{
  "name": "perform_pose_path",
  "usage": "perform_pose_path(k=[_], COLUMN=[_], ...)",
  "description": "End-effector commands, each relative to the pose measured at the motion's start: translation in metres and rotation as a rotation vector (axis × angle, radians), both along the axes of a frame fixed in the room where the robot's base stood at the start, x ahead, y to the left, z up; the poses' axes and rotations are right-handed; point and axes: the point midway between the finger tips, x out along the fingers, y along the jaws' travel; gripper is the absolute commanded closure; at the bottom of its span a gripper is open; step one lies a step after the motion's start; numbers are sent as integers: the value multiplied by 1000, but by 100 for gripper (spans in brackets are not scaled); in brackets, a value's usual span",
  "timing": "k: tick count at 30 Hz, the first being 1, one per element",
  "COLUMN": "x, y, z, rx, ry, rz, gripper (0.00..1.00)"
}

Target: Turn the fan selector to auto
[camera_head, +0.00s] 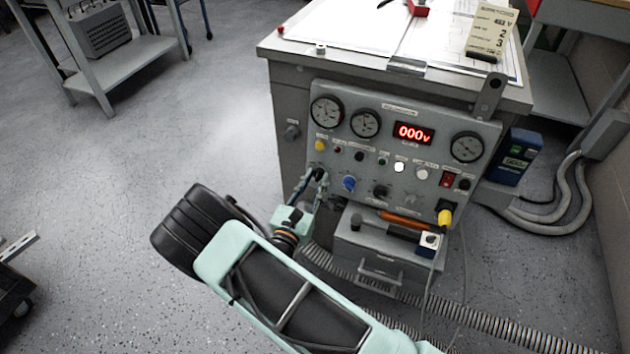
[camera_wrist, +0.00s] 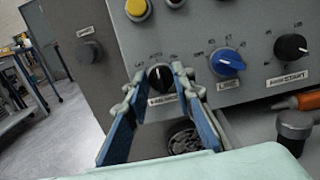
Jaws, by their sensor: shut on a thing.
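A small black knob (camera_wrist: 160,77) with a white pointer line is on the lower left of the grey panel, above a round dark vent; I take it to be the fan selector. Its pointer looks roughly upright; the small position marks and the label below it are too blurred to read. My gripper (camera_wrist: 158,80) has its blue-padded fingers on either side of this knob and is shut on it. In the head view my gripper (camera_head: 311,178) is at the panel's lower left and hides the knob.
A blue knob (camera_wrist: 228,62) and another black knob (camera_wrist: 290,47) are just right. The panel also has gauges, a red display (camera_head: 413,133) reading 000 and a yellow button (camera_head: 320,146). An orange-handled tool (camera_head: 400,217) lies on the ledge below. A ribbed hose (camera_head: 480,315) crosses the floor.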

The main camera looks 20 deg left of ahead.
Motion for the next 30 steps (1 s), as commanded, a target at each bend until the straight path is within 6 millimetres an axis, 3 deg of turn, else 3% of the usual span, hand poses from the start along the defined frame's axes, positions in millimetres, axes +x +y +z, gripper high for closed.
perform_pose_path(k=[3, 4, 8, 20, 30], x=[-1, -1, -1, -10, -78], y=[-1, -1, 0, 2, 7], z=[-2, -2, -1, -1, -6], rx=[-2, -2, -2, -2, -3], ry=[3, 3, 3, 2, 3], rz=[-1, 0, 0, 3, 5], gripper=[100, 75, 61, 60, 60])
